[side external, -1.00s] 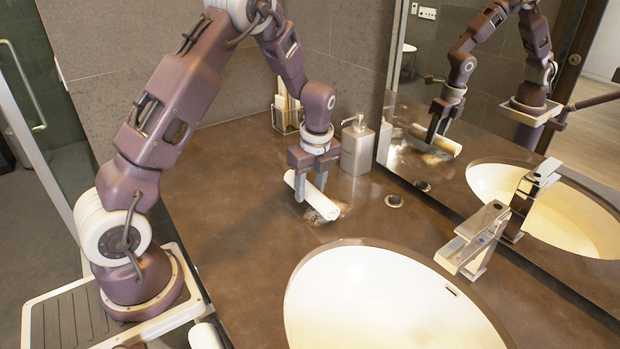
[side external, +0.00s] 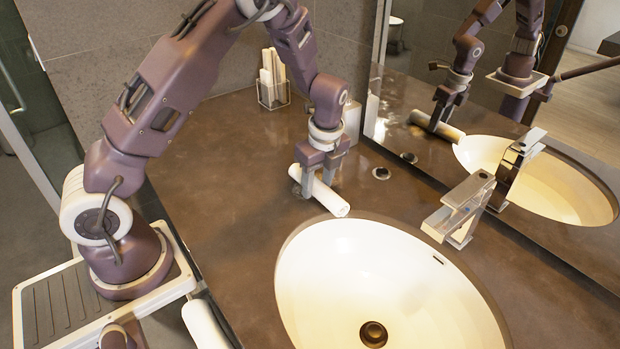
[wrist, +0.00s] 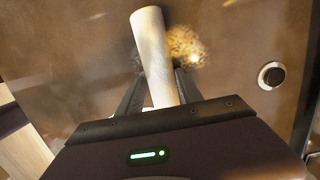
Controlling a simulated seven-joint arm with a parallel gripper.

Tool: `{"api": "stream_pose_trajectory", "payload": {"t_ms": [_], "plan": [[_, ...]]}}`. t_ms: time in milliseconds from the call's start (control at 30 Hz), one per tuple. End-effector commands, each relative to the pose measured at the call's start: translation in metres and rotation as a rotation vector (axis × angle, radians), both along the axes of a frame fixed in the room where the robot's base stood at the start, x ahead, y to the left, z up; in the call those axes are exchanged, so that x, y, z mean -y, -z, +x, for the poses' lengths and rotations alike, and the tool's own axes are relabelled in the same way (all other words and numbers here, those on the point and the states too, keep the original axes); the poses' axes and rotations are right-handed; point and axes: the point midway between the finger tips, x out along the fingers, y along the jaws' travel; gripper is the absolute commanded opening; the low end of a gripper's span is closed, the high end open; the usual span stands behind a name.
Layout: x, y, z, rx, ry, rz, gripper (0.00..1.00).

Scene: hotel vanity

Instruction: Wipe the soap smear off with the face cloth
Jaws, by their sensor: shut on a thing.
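The face cloth is a white roll (side external: 328,197), lying at a slant low over the brown counter, its near end close to the basin rim. My gripper (side external: 318,180) points down and is shut on the roll, one finger on each side. In the wrist view the cloth (wrist: 150,35) runs up between the fingers of my gripper (wrist: 158,82). The soap smear (wrist: 184,46) is a pale, mottled patch right beside the cloth, and the cloth hides part of it.
The basin (side external: 380,265) lies just in front of the cloth, with the tap (side external: 465,208) to its right. A soap dispenser (side external: 352,117) stands partly hidden behind my gripper. A clear holder (side external: 272,95) stands at the back. The counter left of my gripper is clear.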

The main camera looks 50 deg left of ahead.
Motion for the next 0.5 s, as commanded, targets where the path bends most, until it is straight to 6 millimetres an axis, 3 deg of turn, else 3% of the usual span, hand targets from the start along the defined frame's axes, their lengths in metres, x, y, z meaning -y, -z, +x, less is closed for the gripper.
{"api": "stream_pose_trajectory", "payload": {"t_ms": [133,500], "plan": [[-0.002,0.0,0.013,0.0,-0.001,0.001,0.1],[-0.037,0.0,0.012,0.0,-0.004,0.0,0.1]]}}
